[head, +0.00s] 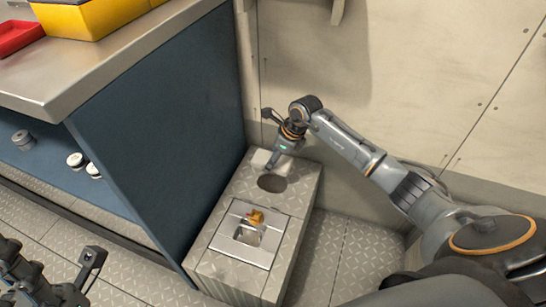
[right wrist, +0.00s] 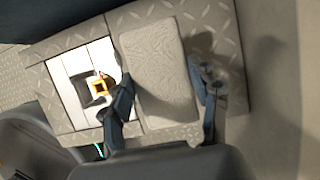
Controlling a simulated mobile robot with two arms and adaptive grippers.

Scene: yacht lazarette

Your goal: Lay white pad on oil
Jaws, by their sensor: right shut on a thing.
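The white pad (right wrist: 158,75) is a pale, textured rectangle between the two fingers of my right gripper (right wrist: 162,76), which is shut on it. In the head view the pad (head: 260,158) shows partly behind the right gripper (head: 276,160), at the far end of the diamond-plate box. The oil (head: 272,183) looks like a dark round patch on the box top, just nearer than the pad. I see no oil in the right wrist view. Whether the pad touches the box top is unclear. My left gripper (head: 91,262) is at the lower left, away from the box; its jaws are unclear.
The diamond-plate box (head: 300,195) has a bright recessed panel (head: 228,249) with a yellow-orange part (head: 255,216) on it. A blue cabinet side (head: 165,130) stands close at left, under a metal counter (head: 110,60). A pale wall (head: 430,80) rises behind.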

